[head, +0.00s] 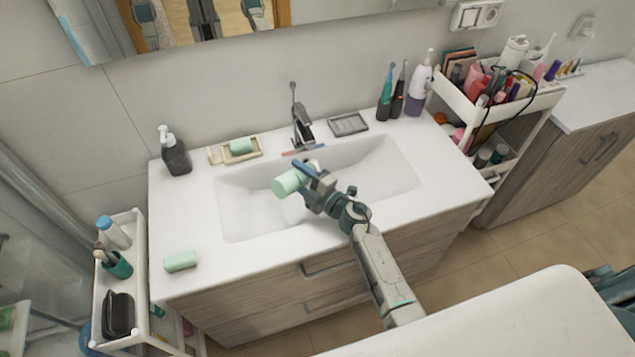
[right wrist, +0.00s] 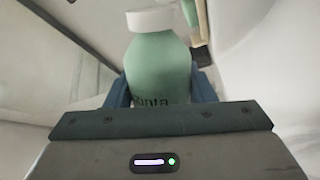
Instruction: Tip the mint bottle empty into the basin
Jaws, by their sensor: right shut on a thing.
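The mint bottle (head: 287,184) is held above the left part of the white basin (head: 240,222). My right gripper (head: 305,178) is shut around it. In the right wrist view the mint bottle (right wrist: 158,68) sits between both fingers, with dark lettering on its side and a white top (right wrist: 150,19) at its far end. In the head view it is tilted, with a pale green round end facing left. I cannot tell the exact tilt or whether anything flows out. My left gripper is not in view.
A dark pump bottle (head: 174,152), a soap dish (head: 218,155) and a faucet (head: 301,125) stand behind the basin. A mint-green piece (head: 181,261) lies on the left counter. Small carts (head: 139,225) (head: 545,101) flank the vanity. The right counter (head: 445,170) is mostly clear.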

